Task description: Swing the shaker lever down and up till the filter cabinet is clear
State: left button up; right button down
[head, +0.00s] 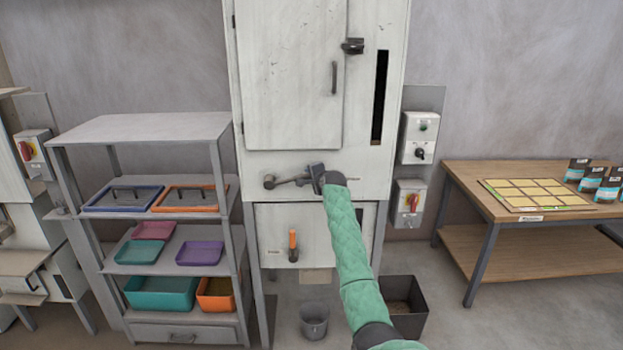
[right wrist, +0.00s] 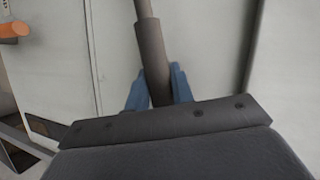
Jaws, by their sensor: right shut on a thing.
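The filter cabinet (head: 215,18) is a tall pale metal box against the wall, with a closed upper door (head: 290,80) and a dark vertical slot (head: 379,98) at its right. The shaker lever (head: 290,182) sticks out from a round pivot on the front below the door and lies about level, pointing right. My right gripper (head: 316,178) is at the lever's right end. In the right wrist view, its blue fingers (right wrist: 158,90) are shut around the lever's dark grip (right wrist: 153,68). My left gripper is not in view.
An orange-handled lever (head: 292,244) sits on the lower panel. A grey bucket (head: 314,322) and a dark bin (head: 418,295) stand on the floor below. A shelf with trays (head: 165,130) is left; a wooden table (head: 535,180) is right. Switch boxes (head: 418,140) flank the cabinet.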

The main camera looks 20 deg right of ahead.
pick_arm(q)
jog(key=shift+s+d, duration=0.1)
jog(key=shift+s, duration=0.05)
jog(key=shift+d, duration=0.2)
pick_arm(e)
jog(key=c, duration=1.2)
grip_release()
